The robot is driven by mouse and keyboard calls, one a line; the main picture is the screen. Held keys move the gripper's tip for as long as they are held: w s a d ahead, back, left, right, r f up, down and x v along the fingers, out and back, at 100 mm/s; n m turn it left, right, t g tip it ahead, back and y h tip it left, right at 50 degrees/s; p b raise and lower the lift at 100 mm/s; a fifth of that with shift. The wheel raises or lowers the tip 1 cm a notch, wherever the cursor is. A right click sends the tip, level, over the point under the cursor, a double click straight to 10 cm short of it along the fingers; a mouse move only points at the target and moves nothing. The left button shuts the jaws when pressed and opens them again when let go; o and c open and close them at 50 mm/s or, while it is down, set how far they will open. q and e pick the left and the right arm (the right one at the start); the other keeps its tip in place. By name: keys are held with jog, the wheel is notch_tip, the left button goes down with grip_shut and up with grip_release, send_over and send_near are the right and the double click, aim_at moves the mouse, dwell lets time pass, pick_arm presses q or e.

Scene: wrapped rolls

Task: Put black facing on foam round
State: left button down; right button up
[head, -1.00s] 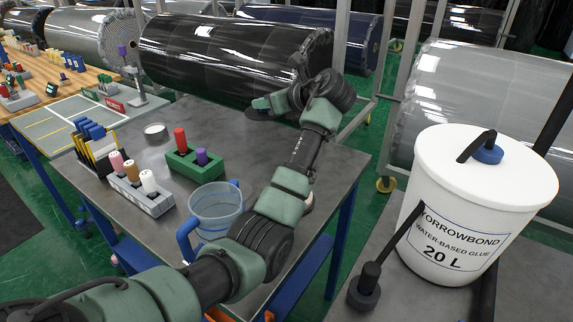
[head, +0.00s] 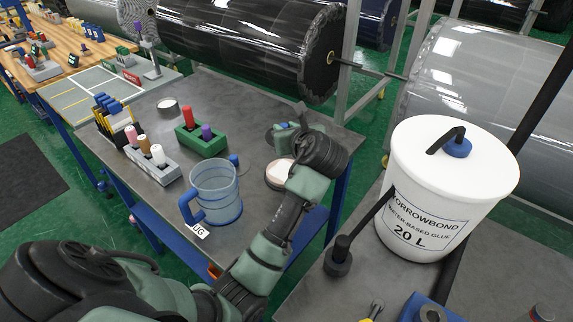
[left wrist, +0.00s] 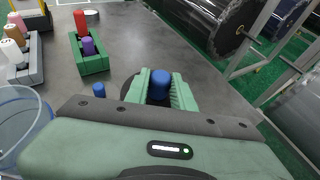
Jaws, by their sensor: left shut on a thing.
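My left gripper (head: 282,128) is shut on a blue-topped knob (left wrist: 160,84), which stands up between the green fingers in the left wrist view. The edge of a dark round piece (left wrist: 128,88), perhaps the black facing, shows beside and below the fingers; most of it is hidden. In the head view the gripper is over the far right part of the grey bench. A pale pinkish round with a darker rim (head: 277,174), perhaps the foam round, lies on the bench nearer to me, partly covered by my left wrist. My right gripper is not in view.
The grey bench (head: 240,110) carries a clear blue-handled jug (head: 215,192), a green holder (head: 203,146), a grey bottle rack (head: 155,166), a shallow tin (head: 168,106) and a small blue knob (head: 234,160). A white glue bucket (head: 445,180) stands right. Wrapped rolls (head: 255,40) lie behind.

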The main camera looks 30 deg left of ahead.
pick_arm(q)
send_over(287, 175)
jog(key=f, duration=0.7)
jog(key=shift+w+a+f, duration=0.1)
jog(key=shift+a+f, duration=0.1)
jog(key=shift+f, duration=2.45)
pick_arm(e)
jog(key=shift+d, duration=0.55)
pick_arm(q)
jog(key=c, duration=1.2)
grip_release()
jog(key=shift+f, duration=0.1)
jog(key=shift+d+r, duration=0.2)
jog(key=shift+d, duration=0.05)
jog(key=v, duration=1.1)
jog(key=shift+s+d+r+b, duration=0.1)
jog(key=shift+s+b, duration=0.3)
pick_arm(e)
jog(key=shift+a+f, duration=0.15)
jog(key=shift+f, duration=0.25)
